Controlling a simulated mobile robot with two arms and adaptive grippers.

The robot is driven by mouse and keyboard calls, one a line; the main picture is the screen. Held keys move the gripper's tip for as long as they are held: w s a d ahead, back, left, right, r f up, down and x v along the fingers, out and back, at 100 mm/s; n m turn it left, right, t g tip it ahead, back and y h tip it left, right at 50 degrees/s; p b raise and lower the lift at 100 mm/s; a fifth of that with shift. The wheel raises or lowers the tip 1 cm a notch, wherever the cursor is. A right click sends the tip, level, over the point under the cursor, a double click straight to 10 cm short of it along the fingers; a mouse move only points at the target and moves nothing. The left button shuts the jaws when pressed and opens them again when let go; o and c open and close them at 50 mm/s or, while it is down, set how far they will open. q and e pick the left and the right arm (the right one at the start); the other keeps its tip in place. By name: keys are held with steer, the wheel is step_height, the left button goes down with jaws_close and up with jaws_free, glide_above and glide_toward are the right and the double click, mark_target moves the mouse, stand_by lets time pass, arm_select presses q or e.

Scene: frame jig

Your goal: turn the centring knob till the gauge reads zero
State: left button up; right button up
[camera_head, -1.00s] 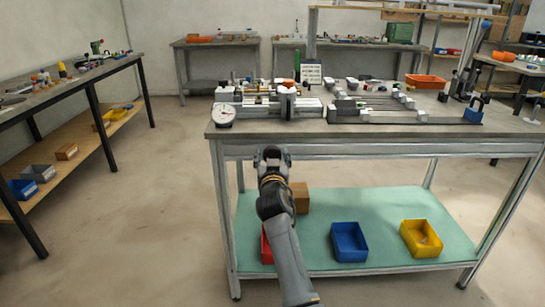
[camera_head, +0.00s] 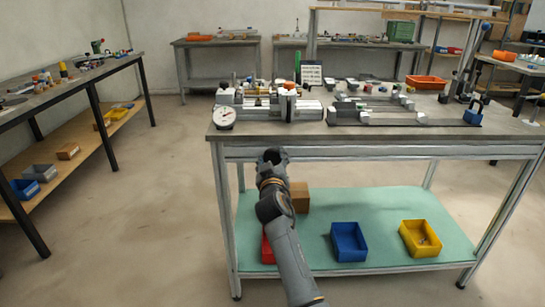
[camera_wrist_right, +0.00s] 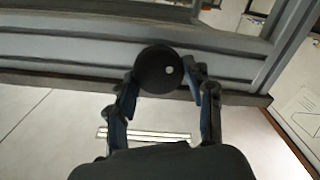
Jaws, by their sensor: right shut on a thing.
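The centring knob (camera_wrist_right: 158,70) is a black round knob with a white dot towards its right side in the right wrist view. My right gripper (camera_wrist_right: 166,84) has its two fingers on either side of the knob and is shut on it. In the head view my right gripper (camera_head: 272,156) is at the bench's front edge, and the knob is hidden there. The gauge (camera_head: 224,117) is a round white dial at the bench top's front left corner; its reading is too small to make out. My left gripper is not in view.
The bench top (camera_head: 400,145) carries rails, blocks and a blue padlock-like piece (camera_head: 473,113). On the green lower shelf (camera_head: 385,206) stand a blue bin (camera_head: 348,242), a yellow bin (camera_head: 420,239) and a brown box (camera_head: 299,197). The floor left of the bench is clear.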

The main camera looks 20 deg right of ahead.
steer(key=n+p, duration=0.3)
steer(key=n, duration=0.5)
steer(key=shift+a+f+n, duration=0.1)
steer(key=shift+n, duration=0.3)
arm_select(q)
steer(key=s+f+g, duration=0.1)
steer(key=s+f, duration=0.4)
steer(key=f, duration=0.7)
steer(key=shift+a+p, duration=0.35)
arm_select(e)
steer(key=shift+f+n, duration=0.1)
steer(key=shift+n, duration=1.1)
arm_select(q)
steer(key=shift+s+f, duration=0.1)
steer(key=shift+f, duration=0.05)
arm_select(e)
steer(key=o, duration=1.1)
steer(key=shift+a, duration=0.1)
steer(key=v, duration=1.2)
